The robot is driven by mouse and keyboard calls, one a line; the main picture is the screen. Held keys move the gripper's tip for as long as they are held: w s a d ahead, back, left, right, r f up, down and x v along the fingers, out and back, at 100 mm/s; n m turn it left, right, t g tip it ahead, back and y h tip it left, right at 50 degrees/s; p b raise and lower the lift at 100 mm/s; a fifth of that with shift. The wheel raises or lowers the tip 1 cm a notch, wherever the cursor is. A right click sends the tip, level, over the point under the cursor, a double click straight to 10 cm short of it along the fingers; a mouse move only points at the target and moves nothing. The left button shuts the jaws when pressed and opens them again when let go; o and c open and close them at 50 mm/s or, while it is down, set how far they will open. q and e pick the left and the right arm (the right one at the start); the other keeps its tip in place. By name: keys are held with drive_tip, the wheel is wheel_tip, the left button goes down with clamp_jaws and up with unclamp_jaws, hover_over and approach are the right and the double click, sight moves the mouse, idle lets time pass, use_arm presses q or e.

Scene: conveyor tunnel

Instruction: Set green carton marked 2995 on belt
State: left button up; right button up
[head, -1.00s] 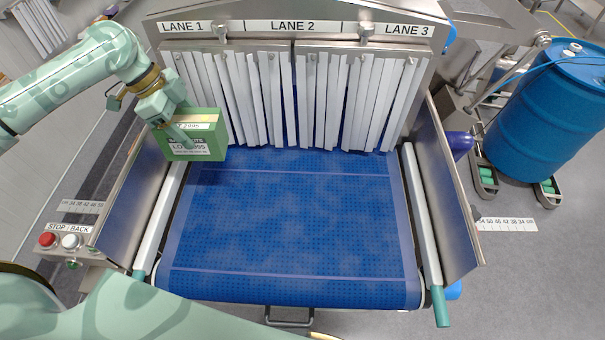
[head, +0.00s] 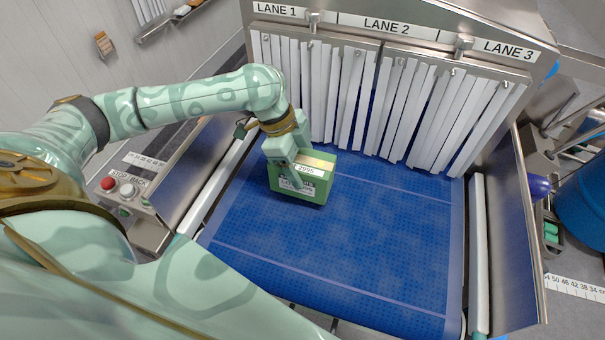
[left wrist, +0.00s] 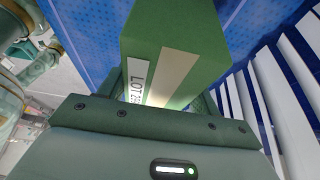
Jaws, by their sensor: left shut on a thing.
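The green carton (head: 318,188) marked 2995 is over the far left part of the blue belt (head: 350,255), in front of the lane 1 curtain strips. My left gripper (head: 290,168) is shut on the carton from above. In the left wrist view the carton (left wrist: 165,40) sits between the fingers, with part of a label and a pale strip showing and blue belt around it. I cannot tell whether its underside touches the belt. My right gripper is not in view.
White curtain strips (head: 435,115) hang under the LANE 1, LANE 2 and LANE 3 signs at the back. Steel side guards (head: 520,230) edge the belt. A STOP/BACK button box (head: 122,190) stands left. The belt's front and right are clear.

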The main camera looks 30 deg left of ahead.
use_arm(q)
drive_tip(key=x, duration=0.3)
drive_tip(key=shift+s+a, duration=0.15)
drive_tip(key=shift+a, duration=0.1)
drive_tip(key=shift+a+f, duration=0.1)
drive_tip(key=shift+f, duration=0.3)
drive_tip(key=shift+r, duration=0.1)
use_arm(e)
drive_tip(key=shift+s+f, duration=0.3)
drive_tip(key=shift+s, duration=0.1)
use_arm(q)
drive_tip(key=o, duration=1.4)
drive_tip(key=p+v, duration=0.1)
drive_tip(key=v, duration=1.1)
drive_tip(key=shift+a, duration=0.1)
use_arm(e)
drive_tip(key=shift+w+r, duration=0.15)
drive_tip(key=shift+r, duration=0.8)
